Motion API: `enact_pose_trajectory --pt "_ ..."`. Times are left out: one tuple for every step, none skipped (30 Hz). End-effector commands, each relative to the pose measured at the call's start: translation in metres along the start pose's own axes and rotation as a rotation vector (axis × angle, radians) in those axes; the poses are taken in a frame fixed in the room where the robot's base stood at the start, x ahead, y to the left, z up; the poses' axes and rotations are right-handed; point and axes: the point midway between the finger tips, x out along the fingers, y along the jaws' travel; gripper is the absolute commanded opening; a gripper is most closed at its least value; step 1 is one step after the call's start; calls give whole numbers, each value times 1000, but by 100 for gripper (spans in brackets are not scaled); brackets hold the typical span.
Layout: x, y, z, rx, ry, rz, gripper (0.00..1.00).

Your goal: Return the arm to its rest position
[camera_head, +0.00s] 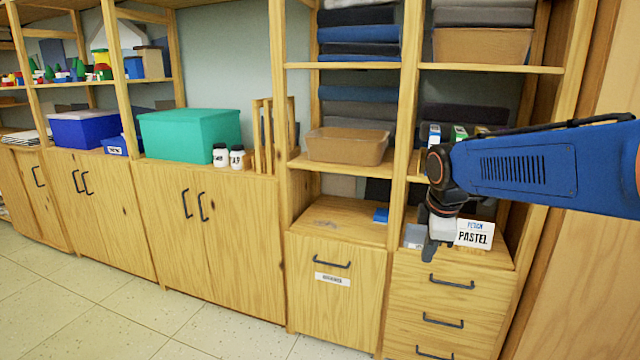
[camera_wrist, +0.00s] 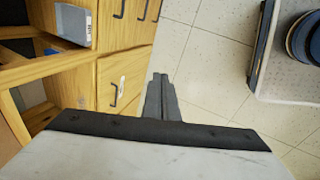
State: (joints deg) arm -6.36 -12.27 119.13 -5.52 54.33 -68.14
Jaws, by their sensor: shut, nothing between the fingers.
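My blue arm (camera_head: 530,165) reaches in from the right edge in the head view, with its wrist bent down. My gripper (camera_head: 430,252) points downward in front of the drawer unit at the right, beside a white card reading "PASTEL" (camera_head: 474,234). In the wrist view my gripper (camera_wrist: 160,78) has its fingers together with nothing between them, over the tiled floor and beside the drawer fronts. A grey bin (camera_head: 414,236) on the drawer unit is partly hidden behind my gripper. It also shows in the wrist view (camera_wrist: 73,24).
Wooden shelving (camera_head: 409,90) runs along the wall. A teal box (camera_head: 190,134), two white jars (camera_head: 237,157) and a brown tray (camera_head: 346,146) stand on it. A small blue block (camera_head: 381,215) lies near the grey bin. The tiled floor (camera_head: 100,300) in front is clear.

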Motion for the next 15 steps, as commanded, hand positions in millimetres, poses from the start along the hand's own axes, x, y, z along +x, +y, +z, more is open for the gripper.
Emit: enact_pose_trajectory --pt "-7 -15 8 69 4 6 0" --pt "-10 -23 12 114 6 8 0" --pt "-14 -35 17 176 10 10 0" --pt "-16 -43 21 222 13 12 0" --pt "-18 -52 25 268 15 12 0" --pt "-22 -63 30 328 18 15 0" --pt "-24 -72 34 374 21 16 0" --pt "-25 -81 38 420 24 17 0" --pt "-27 -92 42 480 28 19 0" --pt "-28 -102 46 526 31 20 0" --pt "-29 -110 49 572 34 21 0" --pt "-30 -122 53 633 38 21 0" --pt "-31 -131 56 679 42 23 0" --pt "-31 -140 60 724 44 22 0" --pt "-32 -152 64 785 49 24 0"
